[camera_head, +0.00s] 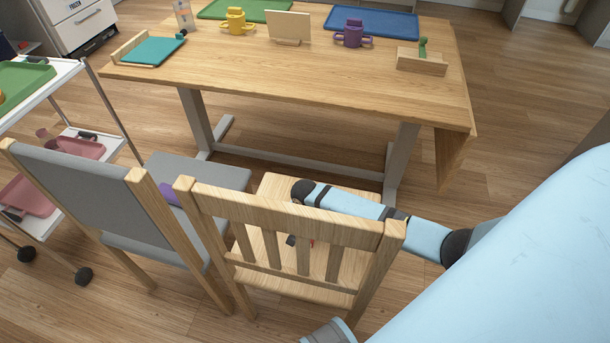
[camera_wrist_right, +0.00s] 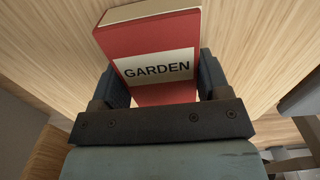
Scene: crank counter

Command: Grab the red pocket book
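The red pocket book (camera_wrist_right: 150,45) shows in the right wrist view, with a white label reading GARDEN and a cream page edge at its top. It is over a light wooden surface and looks slightly tilted in the picture. My right gripper (camera_wrist_right: 165,85) has one dark finger against each side of the book, with no clear gap, so it appears shut on it. In the head view this gripper (camera_head: 293,239) is behind the wooden chair's slats, low over the seat. Only a small red patch of the book (camera_head: 312,243) shows there. My left gripper is out of view.
The wooden chair's slatted back (camera_head: 290,220) stands in front of the right gripper. A grey chair (camera_head: 90,190) is to its left. The table (camera_head: 300,85) behind holds mugs, mats and a wooden stand. A white trolley (camera_head: 62,90) with trays stands at far left.

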